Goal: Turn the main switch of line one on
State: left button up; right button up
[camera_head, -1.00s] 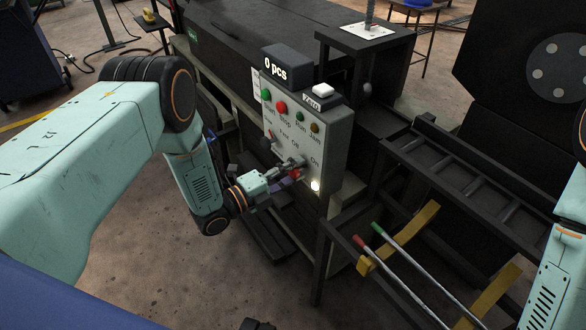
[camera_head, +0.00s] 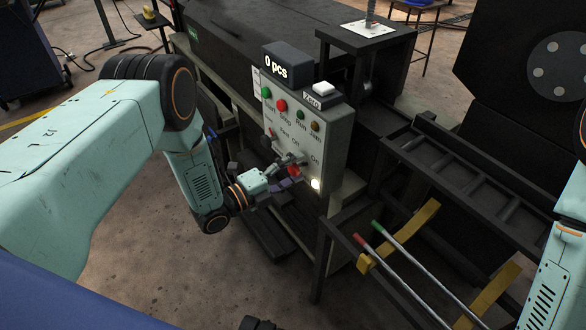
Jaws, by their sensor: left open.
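The control box (camera_head: 333,155) stands on the machine frame, with green and red buttons and small lamps on its face. Its lower row has the labels Fast, Off and On. A red switch knob (camera_head: 294,171) shows low on the face, below the Off label, and a lit white lamp (camera_head: 315,184) is to its right. My left gripper (camera_head: 290,171) is at the knob, its open fingers on either side of it. Whether they touch it I cannot tell. The fingers partly hide the knob and its pointing direction. My right arm shows at the right edge; its gripper is out of view.
A counter display (camera_head: 288,64) reading "0 pcs" and a white Zero button (camera_head: 323,88) sit on top of the box. A dark roller rack (camera_head: 470,175) and two rods with red and green ends (camera_head: 390,245) are to the right. Bare floor lies at lower left.

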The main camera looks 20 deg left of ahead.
pick_arm(q)
jog(key=v, duration=1.2)
dwell(0.3)
